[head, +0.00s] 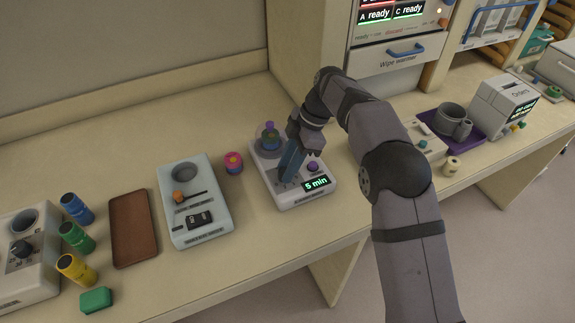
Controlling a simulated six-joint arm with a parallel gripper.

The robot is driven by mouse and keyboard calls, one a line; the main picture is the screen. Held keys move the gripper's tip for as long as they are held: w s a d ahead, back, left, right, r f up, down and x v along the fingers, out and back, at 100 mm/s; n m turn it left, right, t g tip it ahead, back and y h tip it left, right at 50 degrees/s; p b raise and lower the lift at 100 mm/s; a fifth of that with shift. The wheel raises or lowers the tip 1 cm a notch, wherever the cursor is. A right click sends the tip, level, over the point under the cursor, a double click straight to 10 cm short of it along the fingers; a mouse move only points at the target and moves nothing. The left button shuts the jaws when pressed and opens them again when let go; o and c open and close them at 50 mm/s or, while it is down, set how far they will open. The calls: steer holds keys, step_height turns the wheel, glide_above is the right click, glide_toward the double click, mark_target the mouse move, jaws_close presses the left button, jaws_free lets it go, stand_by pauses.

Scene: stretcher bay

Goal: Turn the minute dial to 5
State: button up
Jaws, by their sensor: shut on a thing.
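The white device (303,198) with the minute display (316,184) stands on the bench in the middle of the head view. The display reads "5 min" in green. My gripper (287,177) reaches down over the device's front left part, its fingers shut. The minute dial is mostly hidden by the fingers, so its pointer cannot be read; the fingers appear closed around it. A purple button (313,166) sits to the right of the fingers. A clear dome (268,137) with coloured pieces inside is at the device's back.
Left of the device are a pink and purple round piece (233,162), a pale unit with an orange knob (197,219), a brown tray (133,228) and several coloured bottles (77,236). A purple tray (468,137) with a grey mug (452,121) stands right, beyond my arm.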

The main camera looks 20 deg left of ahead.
steer(key=o, duration=1)
steer(key=shift+o, duration=0.2)
steer(key=v, duration=0.7)
steer(key=shift+r+b, duration=0.15)
steer(key=shift+b, duration=0.25)
steer(key=shift+d, duration=0.1)
